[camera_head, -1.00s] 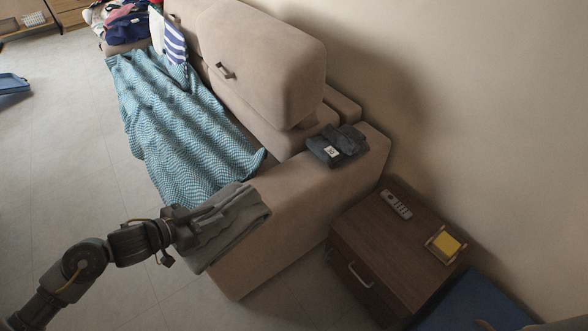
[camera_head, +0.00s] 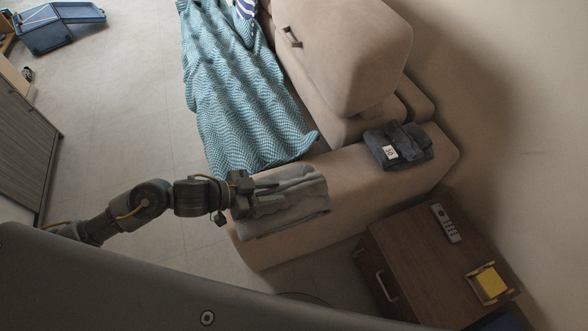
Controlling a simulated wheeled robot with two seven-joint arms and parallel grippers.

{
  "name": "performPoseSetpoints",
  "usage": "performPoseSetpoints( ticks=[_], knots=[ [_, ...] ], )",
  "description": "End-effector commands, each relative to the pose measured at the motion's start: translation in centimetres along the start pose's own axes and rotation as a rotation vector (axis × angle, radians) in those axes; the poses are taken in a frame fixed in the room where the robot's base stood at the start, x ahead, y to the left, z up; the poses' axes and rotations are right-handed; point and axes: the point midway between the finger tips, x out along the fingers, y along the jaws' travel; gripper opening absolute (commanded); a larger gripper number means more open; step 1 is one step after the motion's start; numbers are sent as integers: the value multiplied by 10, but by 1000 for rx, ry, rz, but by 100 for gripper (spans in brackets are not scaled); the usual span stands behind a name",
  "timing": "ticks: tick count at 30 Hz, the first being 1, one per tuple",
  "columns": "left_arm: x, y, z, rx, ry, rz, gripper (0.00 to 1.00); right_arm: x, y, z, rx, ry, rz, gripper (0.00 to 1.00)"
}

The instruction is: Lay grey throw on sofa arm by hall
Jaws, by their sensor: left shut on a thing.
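The folded grey throw (camera_head: 300,194) lies over the front part of the sofa arm (camera_head: 350,190), its near edge hanging down the side. My left gripper (camera_head: 252,196) comes in from the left and is shut on the throw's left edge. The finger tips are partly hidden in the cloth. I cannot tell whether the throw's full weight rests on the arm. My right gripper is not in view.
Dark folded clothing with a white tag (camera_head: 398,146) lies farther back on the sofa arm. A teal patterned blanket (camera_head: 245,100) covers the seat. Open floor lies left.

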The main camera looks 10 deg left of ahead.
Motion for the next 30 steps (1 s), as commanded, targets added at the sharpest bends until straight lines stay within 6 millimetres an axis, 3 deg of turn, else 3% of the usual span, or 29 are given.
performPoseSetpoints(
  ticks=[9, 15, 30],
  knots=[
    [45, -73, 13, 1, 4, -3, 0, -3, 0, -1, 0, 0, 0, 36],
    [74, -100, 42, 0, 3, 1, 0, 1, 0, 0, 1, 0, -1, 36],
    [96, -117, 67, 0, 2, 4, 0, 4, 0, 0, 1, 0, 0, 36]
  ],
)
